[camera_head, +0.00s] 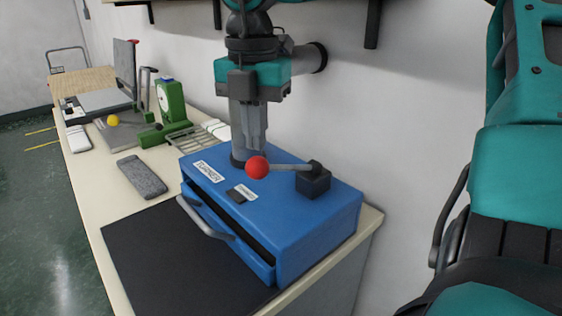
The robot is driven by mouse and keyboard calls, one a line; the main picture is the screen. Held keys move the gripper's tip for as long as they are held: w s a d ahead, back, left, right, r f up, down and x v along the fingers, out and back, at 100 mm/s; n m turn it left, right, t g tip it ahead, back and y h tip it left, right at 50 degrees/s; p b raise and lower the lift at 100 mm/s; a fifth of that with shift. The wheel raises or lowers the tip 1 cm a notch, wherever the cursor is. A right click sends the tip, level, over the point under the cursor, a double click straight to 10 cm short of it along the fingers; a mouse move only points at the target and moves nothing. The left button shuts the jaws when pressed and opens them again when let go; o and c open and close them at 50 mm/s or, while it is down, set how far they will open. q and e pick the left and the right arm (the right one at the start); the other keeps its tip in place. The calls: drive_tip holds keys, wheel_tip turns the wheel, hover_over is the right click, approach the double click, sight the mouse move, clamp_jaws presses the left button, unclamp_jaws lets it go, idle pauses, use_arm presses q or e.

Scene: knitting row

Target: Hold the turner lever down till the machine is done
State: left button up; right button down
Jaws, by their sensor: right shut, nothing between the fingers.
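The blue turner machine (312,232) sits at the near end of the bench, with a white TURNER label on top. Its lever has a red ball knob (257,167) on a thin grey rod (290,167). The rod runs roughly level to a black pivot block (313,181). My right gripper (250,159) points down from above, fingers shut and empty, its tips close to the knob. My left gripper is out of view.
The machine's front drawer (232,240) with a grey handle stands slightly open. A black mat (165,258) lies in front. A grey slab (141,177), a wire rack (205,134), a green device (172,106) and a yellow ball (113,120) are further left. The wall is close behind.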

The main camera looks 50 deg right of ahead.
drive_tip(key=c, duration=1.8)
unclamp_jaws()
drive_tip(key=o, duration=0.4)
drive_tip(key=shift+c, duration=0.2)
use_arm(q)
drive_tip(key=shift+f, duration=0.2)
use_arm(e)
drive_tip(key=shift+f, duration=0.2)
